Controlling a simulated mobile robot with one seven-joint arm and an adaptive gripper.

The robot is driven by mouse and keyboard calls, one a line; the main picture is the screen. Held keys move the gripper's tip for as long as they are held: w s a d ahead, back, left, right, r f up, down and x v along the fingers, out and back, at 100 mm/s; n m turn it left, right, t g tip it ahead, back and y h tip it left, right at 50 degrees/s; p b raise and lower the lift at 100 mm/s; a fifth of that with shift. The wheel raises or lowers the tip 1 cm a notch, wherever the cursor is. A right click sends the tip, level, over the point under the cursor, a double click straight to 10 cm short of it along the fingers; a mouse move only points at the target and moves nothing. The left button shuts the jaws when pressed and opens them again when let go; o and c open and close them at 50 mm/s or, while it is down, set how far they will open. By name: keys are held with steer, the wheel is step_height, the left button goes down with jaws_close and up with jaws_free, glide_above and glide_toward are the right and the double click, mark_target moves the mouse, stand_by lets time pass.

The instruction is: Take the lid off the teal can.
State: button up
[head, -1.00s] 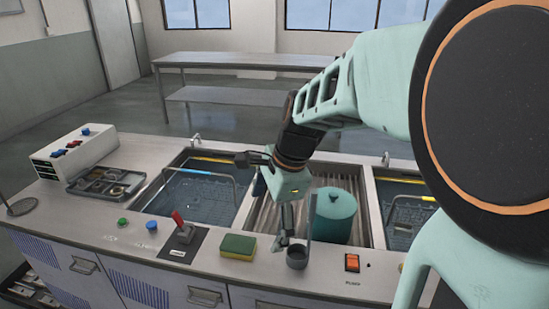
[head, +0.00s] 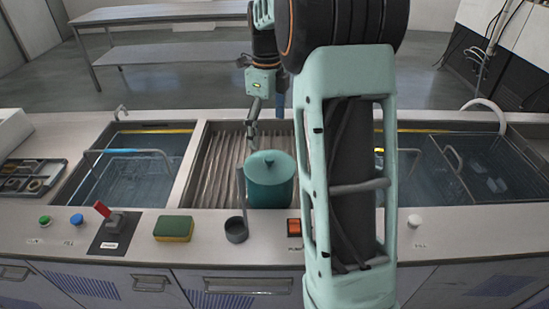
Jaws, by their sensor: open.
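The teal can (head: 268,190) stands upright in the ribbed drain bay between two water tanks. Its teal lid (head: 266,161), with a small dark knob, is on top of it. My gripper (head: 252,133) is open and empty. It points down just behind and slightly left of the lid in the picture, apart from it as far as I can tell. Its far finger is partly hidden.
A yellow-green sponge (head: 174,229), a red lever (head: 103,210) and an orange switch (head: 294,227) are also there. Baskets sit in the left (head: 128,182) and right tanks.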

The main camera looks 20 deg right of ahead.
mark_target(270, 158)
steer(key=f, duration=1)
steer(key=shift+w+d+f, duration=0.25)
steer(key=shift+d+f, duration=0.05)
steer(key=shift+f, duration=0.1)
steer(key=shift+s, duration=0.1)
jaws_close()
stand_by(0.3)
